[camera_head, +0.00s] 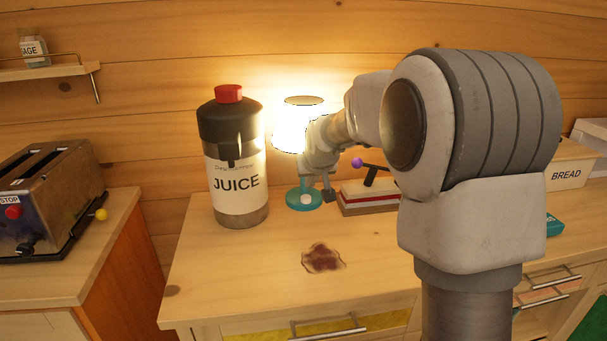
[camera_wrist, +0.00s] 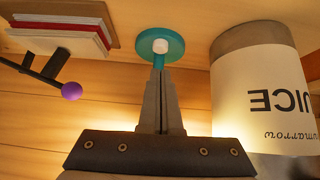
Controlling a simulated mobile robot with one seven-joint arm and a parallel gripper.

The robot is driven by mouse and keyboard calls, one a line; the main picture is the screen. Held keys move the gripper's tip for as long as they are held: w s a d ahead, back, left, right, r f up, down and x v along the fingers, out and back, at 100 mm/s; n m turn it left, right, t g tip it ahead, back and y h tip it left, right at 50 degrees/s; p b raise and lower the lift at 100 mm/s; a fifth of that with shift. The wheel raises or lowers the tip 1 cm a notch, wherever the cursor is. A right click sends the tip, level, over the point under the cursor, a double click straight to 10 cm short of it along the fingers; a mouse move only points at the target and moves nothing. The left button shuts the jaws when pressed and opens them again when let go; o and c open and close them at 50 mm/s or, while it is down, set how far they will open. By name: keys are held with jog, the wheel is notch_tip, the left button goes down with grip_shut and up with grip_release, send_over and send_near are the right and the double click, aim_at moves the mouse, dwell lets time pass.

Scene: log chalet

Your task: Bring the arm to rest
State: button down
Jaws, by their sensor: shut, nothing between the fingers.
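My arm reaches over the wooden counter from the right in the head view. My gripper (camera_wrist: 159,68) is shut and empty in the wrist view, its two fingers together. It is partly hidden behind my arm links in the head view (camera_head: 328,192). The fingertips line up with the teal base of the lit lamp (camera_wrist: 172,46). I cannot tell whether they touch it. The lamp (camera_head: 290,130) stands on the counter with its shade glowing, partly covered by my arm.
A large juice bottle (camera_head: 236,185) stands left of the lamp. A dark stain (camera_head: 323,258) marks the counter (camera_head: 235,285) in front. A red and white block (camera_head: 368,198) and a purple-tipped lever (camera_head: 357,163) are right of the lamp. A toaster (camera_head: 50,195) is far left, a bread box (camera_head: 570,172) right.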

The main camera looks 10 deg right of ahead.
jog(key=s+r+g, duration=0.3)
jog(key=s, duration=3.6)
notch_tip(320, 180, up, 15)
jog(key=p, duration=1.4)
jog(key=shift+w+d+f, duration=0.15)
jog(key=shift+w+f, duration=0.05)
jog(key=shift+w, duration=0.1)
